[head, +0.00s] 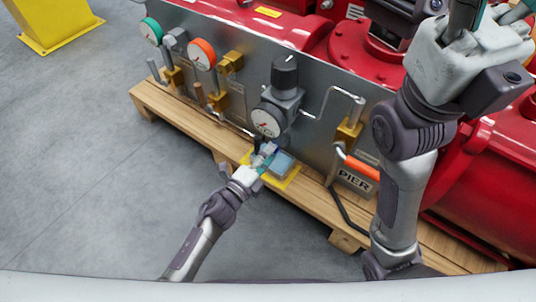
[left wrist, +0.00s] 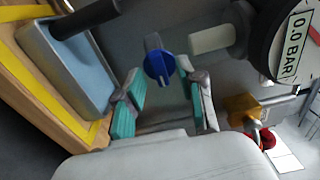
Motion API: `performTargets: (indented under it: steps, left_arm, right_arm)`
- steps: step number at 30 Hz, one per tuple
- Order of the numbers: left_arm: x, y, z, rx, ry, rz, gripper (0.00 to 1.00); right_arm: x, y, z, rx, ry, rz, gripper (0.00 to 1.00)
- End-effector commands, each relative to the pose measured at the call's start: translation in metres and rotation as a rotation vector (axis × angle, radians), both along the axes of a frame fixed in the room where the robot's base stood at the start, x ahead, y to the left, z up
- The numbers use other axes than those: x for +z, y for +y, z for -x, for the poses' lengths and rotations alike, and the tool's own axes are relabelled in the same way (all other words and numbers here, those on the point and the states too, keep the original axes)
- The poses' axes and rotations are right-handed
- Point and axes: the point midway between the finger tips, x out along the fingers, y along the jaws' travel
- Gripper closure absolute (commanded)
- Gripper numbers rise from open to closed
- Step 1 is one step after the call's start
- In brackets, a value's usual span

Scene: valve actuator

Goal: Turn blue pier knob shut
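The blue knob (left wrist: 160,67) shows in the left wrist view on a short grey stem, with its handle upright in that picture. My left gripper (left wrist: 158,92) is open, with one teal-padded finger on each side, and the knob lies just beyond the gap, nearer the right finger. I cannot tell whether that finger touches it. In the head view my left gripper (head: 265,160) is low at the panel's front, under the dark regulator (head: 285,78) and its gauge (head: 266,123), and largely hides the knob. My right gripper (head: 472,30) is raised at the top right; its fingertips are partly cut off.
In the left wrist view a gauge (left wrist: 292,45) reads 0.0 BAR beside a pale cylindrical fitting (left wrist: 212,38). A blue-grey tray (left wrist: 70,72) with a yellow border stands close on the left. Open floor lies left.

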Motion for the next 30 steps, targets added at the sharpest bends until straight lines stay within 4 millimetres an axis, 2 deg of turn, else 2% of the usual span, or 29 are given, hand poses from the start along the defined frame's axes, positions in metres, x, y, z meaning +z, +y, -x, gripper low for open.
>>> performTargets:
  steps: [5,15,19,24,30]
  left_arm:
    - [-0.001,0.007,0.01,0.001,0.001,-0.001,0.61]
    - [-0.001,0.048,0.067,0.0,0.004,-0.002,0.61]
    - [-0.001,0.061,0.084,0.0,0.002,-0.002,0.61]
    - [0.0,0.069,0.095,0.0,0.001,0.0,0.61]
    - [0.0,0.071,0.098,0.0,0.0,0.0,0.61]
  right_arm:
    - [0.0,0.0,-0.001,0.0,0.002,0.0,0.35]
    - [0.0,0.0,0.001,0.0,-0.003,0.001,0.35]
    - [0.0,0.0,0.001,0.0,-0.003,0.001,0.35]
    - [0.0,0.0,0.001,0.0,-0.005,0.002,0.35]
    - [0.001,0.0,0.001,-0.001,-0.005,0.002,0.35]
